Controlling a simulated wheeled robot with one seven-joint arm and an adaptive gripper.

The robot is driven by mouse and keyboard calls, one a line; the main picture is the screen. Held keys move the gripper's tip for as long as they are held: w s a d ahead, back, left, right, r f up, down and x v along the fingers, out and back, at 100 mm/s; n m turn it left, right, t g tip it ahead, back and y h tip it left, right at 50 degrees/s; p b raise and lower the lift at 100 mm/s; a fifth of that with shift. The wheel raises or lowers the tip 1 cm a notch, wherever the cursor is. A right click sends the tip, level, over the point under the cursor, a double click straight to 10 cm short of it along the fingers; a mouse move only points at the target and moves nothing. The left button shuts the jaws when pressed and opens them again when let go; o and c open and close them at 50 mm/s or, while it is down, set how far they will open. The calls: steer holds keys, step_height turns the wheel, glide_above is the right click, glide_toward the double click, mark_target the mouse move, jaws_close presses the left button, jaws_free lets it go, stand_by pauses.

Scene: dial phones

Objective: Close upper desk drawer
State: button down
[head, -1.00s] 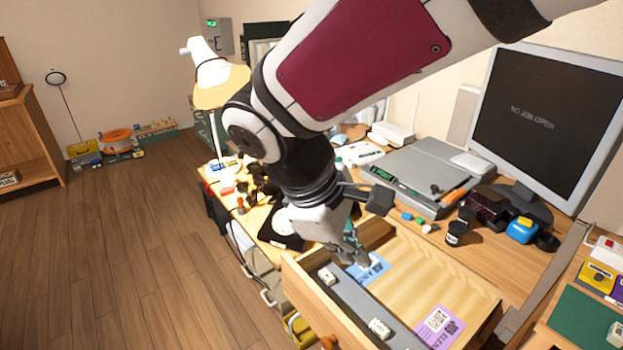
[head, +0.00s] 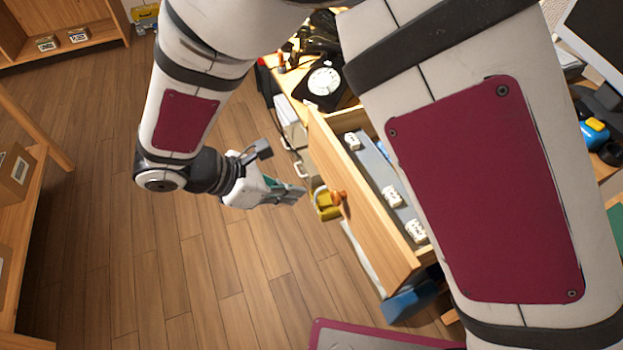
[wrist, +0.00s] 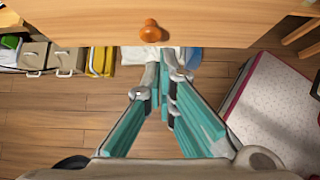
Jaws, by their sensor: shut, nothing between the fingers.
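The upper desk drawer (head: 365,205) is pulled out from the desk, with small white labelled blocks lying inside it. Its front carries a round orange-brown knob (head: 338,197). In the wrist view the drawer front (wrist: 190,22) spans the top, with the knob (wrist: 151,33) just above my fingertips. My gripper (head: 300,194) is shut and empty, to the left of the drawer front and apart from the knob. Its teal fingers (wrist: 168,58) point toward the drawer in the wrist view. My arm hides part of the drawer and the desk.
A black dial phone (head: 325,82) stands on the desk behind the drawer. A yellow container (head: 324,204) and a blue one (head: 410,300) are low beside the desk. Open wooden floor (head: 110,240) lies left of my gripper. A wooden shelf (head: 15,170) stands at the left edge.

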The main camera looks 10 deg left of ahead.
steer(key=b, duration=0.2)
glide_toward(349, 198)
step_height(349, 198, down, 3)
steer(key=shift+w+d, duration=0.45)
steer(key=shift+d, duration=0.25)
steer(key=shift+w+d, duration=0.4)
steer(key=shift+d, duration=0.25)
steer(key=w+d+b, duration=0.1)
steer(key=w+d, duration=0.8)
steer(key=d, duration=0.5)
steer(key=w+d+b, duration=0.2)
steer(key=w+d, duration=0.7)
steer(key=d, duration=0.4)
steer(key=shift+w+d, duration=0.35)
steer(key=shift+d, duration=0.05)
steer(key=shift+d+r, duration=0.1)
